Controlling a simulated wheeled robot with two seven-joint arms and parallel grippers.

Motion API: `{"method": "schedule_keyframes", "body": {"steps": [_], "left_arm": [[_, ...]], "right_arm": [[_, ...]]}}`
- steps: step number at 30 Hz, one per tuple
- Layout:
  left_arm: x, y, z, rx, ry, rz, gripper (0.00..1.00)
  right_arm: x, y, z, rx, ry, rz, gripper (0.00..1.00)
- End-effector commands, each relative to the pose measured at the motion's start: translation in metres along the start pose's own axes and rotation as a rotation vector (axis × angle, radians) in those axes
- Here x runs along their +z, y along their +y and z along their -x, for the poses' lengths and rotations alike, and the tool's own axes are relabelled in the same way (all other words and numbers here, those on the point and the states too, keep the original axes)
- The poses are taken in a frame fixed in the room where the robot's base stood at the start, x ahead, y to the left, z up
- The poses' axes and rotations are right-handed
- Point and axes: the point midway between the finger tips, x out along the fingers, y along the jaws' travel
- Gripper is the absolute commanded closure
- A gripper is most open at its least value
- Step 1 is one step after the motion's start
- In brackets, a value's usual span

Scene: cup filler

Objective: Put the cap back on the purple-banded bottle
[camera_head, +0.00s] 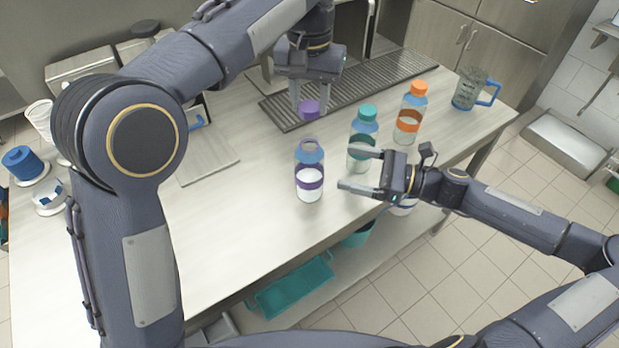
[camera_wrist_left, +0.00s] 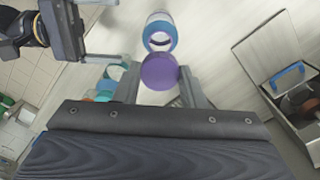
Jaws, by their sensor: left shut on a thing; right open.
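The purple-banded bottle (camera_head: 310,184) stands upright on the counter, clear, with a blue collar and no cap on its mouth. My left gripper (camera_head: 309,104) is shut on the purple cap (camera_head: 309,113) and holds it above the bottle. In the left wrist view the cap (camera_wrist_left: 159,74) sits between the fingers, and the bottle's blue collar (camera_wrist_left: 160,27) shows just beyond it. My right gripper (camera_head: 362,170) is open, just right of the bottle, its fingers pointing towards it. I cannot tell whether they touch it.
A teal-capped bottle (camera_head: 363,137) stands close behind my right gripper, and an orange-capped bottle (camera_head: 409,113) further right. A jug with a blue handle (camera_head: 474,90) stands at the right end. A slatted drain grate (camera_head: 370,82) lies behind.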

Motion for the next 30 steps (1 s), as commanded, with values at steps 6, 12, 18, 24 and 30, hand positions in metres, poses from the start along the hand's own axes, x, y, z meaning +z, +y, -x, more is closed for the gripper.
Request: {"method": "schedule_keyframes", "body": {"steps": [6, 12, 18, 24, 30], "left_arm": [[0.0, 0.0, 0.0, 0.0, -0.001, 0.0, 0.87], [0.0, 0.0, 0.0, 0.0, 0.0, 0.0, 0.87], [0.0, 0.0, 0.0, 0.0, 0.0, 0.0, 0.87], [0.0, 0.0, 0.0, 0.0, 0.0, 0.0, 0.87], [0.0, 0.0, 0.0, 0.0, 0.0, 0.0, 0.87]], "right_arm": [[0.0, 0.0, 0.0, 0.0, 0.0, 0.001, 0.14], [0.0, 0.001, -0.006, 0.003, 0.0, 0.002, 0.14], [0.001, 0.002, -0.036, 0.007, -0.002, 0.002, 0.14], [0.001, 0.002, -0.076, 0.007, -0.002, 0.003, 0.14], [0.001, 0.001, -0.105, 0.004, -0.001, 0.002, 0.14]]}}
